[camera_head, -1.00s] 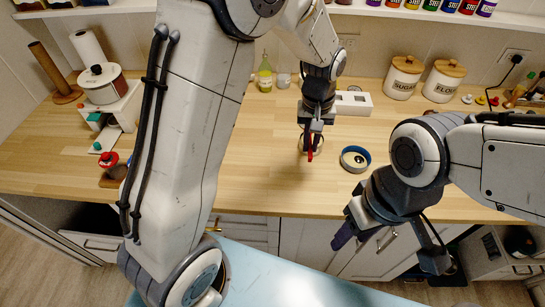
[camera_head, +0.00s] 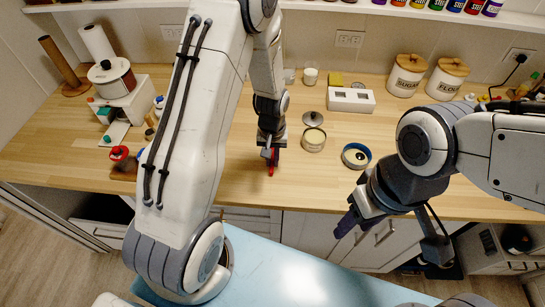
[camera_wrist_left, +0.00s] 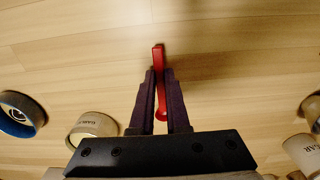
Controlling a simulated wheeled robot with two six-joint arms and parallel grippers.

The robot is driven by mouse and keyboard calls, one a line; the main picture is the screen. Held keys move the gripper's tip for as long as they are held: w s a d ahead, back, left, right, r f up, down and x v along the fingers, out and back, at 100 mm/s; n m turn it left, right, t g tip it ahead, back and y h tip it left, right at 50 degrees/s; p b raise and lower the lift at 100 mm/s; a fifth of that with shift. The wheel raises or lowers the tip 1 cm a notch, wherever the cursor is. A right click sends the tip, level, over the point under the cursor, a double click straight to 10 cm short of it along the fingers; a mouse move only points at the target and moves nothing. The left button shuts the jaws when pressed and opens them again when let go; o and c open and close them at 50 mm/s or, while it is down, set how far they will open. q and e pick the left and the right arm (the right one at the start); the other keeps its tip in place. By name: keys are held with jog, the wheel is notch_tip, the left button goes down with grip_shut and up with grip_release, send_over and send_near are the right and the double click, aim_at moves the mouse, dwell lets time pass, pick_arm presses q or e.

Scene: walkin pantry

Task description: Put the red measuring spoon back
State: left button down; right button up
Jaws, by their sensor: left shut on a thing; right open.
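My left gripper (camera_head: 270,156) is shut on the red measuring spoon (camera_head: 272,168), which hangs just below its fingers over the wooden counter. In the left wrist view, the fingers (camera_wrist_left: 160,95) clasp the red spoon (camera_wrist_left: 159,60), with its red tip reaching past them. A gap to the counter is hard to judge. My right gripper (camera_head: 392,240) is open and empty in front of the counter's front edge.
An open tin (camera_head: 314,142) and a lid (camera_head: 313,118) stand right of the left gripper. A blue-rimmed container (camera_head: 356,157) is further right. A white slotted box (camera_head: 352,101) and sugar canister (camera_head: 407,77) stand behind.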

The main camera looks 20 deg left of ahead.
pick_arm(q)
jog(key=shift+f, duration=0.1)
jog(key=shift+f, duration=0.15)
jog(key=c, duration=0.9)
grip_release()
jog(key=shift+r, duration=0.25)
notch_tip(320, 180, up, 12)
jog(key=b, duration=0.2)
jog(key=s+d+r+m, duration=0.2)
jog(key=s+d+m, duration=0.1)
jog(key=s, duration=0.4)
jog(key=s+d+r+m, duration=0.2)
jog(key=s+d+m, duration=0.2)
jog(key=s+d, duration=0.2)
jog(key=s+d+r+m+h, duration=0.1)
jog(key=s+d+r+m, duration=0.2)
jog(key=s, duration=0.6)
jog(key=shift+d+m, duration=0.3)
jog(key=shift+d, duration=0.5)
